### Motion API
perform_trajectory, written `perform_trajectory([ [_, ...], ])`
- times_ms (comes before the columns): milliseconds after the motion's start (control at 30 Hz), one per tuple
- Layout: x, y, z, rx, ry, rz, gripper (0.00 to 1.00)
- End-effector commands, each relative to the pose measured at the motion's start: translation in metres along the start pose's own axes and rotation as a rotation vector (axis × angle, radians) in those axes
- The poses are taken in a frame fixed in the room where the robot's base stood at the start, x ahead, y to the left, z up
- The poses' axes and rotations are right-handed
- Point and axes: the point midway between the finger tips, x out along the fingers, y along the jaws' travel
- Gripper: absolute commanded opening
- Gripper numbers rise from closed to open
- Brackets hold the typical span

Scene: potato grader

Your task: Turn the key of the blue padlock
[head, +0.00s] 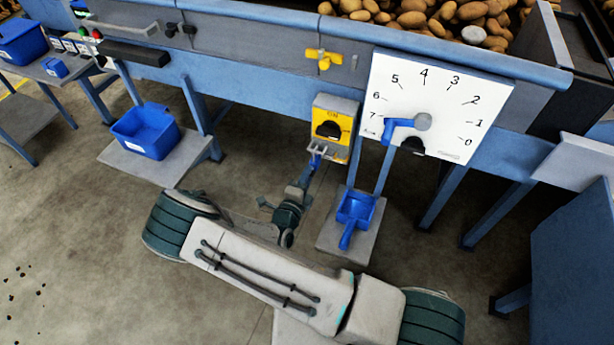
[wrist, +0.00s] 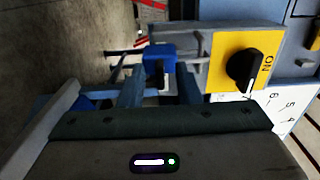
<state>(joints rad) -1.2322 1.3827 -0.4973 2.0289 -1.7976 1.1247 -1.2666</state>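The blue padlock (wrist: 160,63) hangs at the grey hasp (head: 326,151) under the yellow switch box (head: 333,126); the padlock also shows in the head view (head: 316,159), partly hidden. A dark key (wrist: 158,73) sticks out of the padlock's face in the wrist view. My gripper (wrist: 160,84) is open, its two blue-grey fingers on either side of the key's line and close to the padlock. It also shows in the head view (head: 307,175). I cannot tell whether a finger touches the key.
The black switch knob (wrist: 241,71) is beside the padlock in the wrist view, with "ON" on its plate. The white dial board (head: 440,100) with a blue pointer stands to the right. A blue scoop (head: 355,209) lies below, and a blue bin (head: 147,130) stands left.

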Motion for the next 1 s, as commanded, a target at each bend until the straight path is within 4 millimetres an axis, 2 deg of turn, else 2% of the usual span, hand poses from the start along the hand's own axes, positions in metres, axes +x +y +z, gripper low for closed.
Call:
perform_trajectory([
  [167, -0.029, 0.000, 0.001, 0.000, -0.005, 0.002, 0.30],
  [400, -0.085, 0.000, 0.001, 0.001, -0.003, 0.001, 0.30],
  [600, -0.119, 0.001, 0.001, 0.000, -0.002, 0.001, 0.30],
  [800, -0.133, 0.000, 0.000, 0.000, -0.001, -0.001, 0.30],
  [1000, -0.134, 0.000, 0.000, 0.000, 0.000, -0.001, 0.30],
])
